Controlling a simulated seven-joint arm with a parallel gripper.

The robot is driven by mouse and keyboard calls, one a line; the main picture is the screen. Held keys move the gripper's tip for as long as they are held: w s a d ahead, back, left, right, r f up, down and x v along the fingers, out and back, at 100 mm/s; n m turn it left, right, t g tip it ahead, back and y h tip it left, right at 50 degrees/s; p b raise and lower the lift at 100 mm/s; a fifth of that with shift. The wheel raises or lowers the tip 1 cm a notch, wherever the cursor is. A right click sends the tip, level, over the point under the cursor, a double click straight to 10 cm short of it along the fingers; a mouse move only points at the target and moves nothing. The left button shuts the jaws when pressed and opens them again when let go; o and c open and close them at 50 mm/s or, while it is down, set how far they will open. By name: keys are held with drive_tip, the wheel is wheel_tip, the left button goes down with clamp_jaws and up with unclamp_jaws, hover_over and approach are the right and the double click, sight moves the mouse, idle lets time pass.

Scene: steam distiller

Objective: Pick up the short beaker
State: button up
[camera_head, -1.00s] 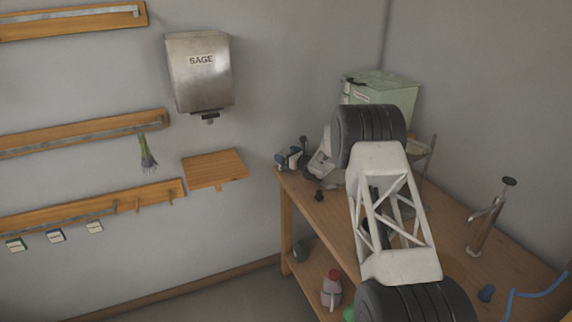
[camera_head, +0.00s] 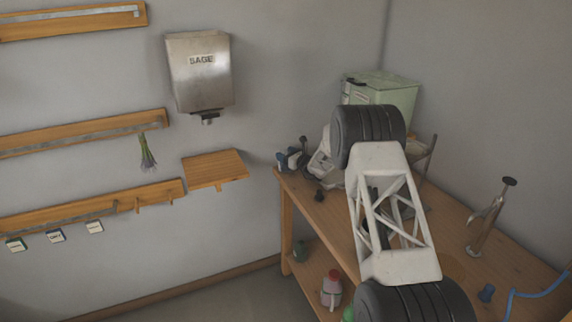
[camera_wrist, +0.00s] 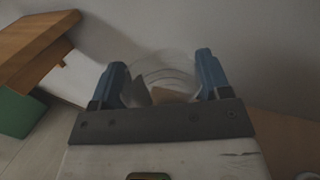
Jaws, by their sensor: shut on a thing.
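In the wrist view my gripper (camera_wrist: 160,78) has its two blue fingers on either side of a clear glass beaker (camera_wrist: 165,74). The fingers are shut on its sides. The beaker's curved rim shows faintly between them, and its height is hard to judge. In the head view my gripper (camera_head: 287,160) is small, at the far left corner of the bench, partly behind my own arm. The beaker cannot be made out there.
The wooden bench (camera_head: 445,228) carries a green box (camera_head: 385,88) and a metal upright tool (camera_head: 487,222). A small wall shelf (camera_head: 214,168) is bare, below the SAGE dispenser (camera_head: 199,72). Bottles stand on the bench's lower shelf. The floor left of the bench is clear.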

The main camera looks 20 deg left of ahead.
drive_tip(key=shift+r, duration=0.2)
drive_tip(key=s+d+r, duration=0.2)
drive_tip(key=s+d, duration=0.2)
drive_tip(key=s, duration=0.3)
drive_tip(key=s+d+r, duration=0.2)
drive_tip(key=s+d, duration=0.2)
drive_tip(key=s, duration=0.3)
drive_tip(key=shift+r, duration=0.3)
idle(0.4)
drive_tip(key=shift+w, duration=0.1)
idle(0.6)
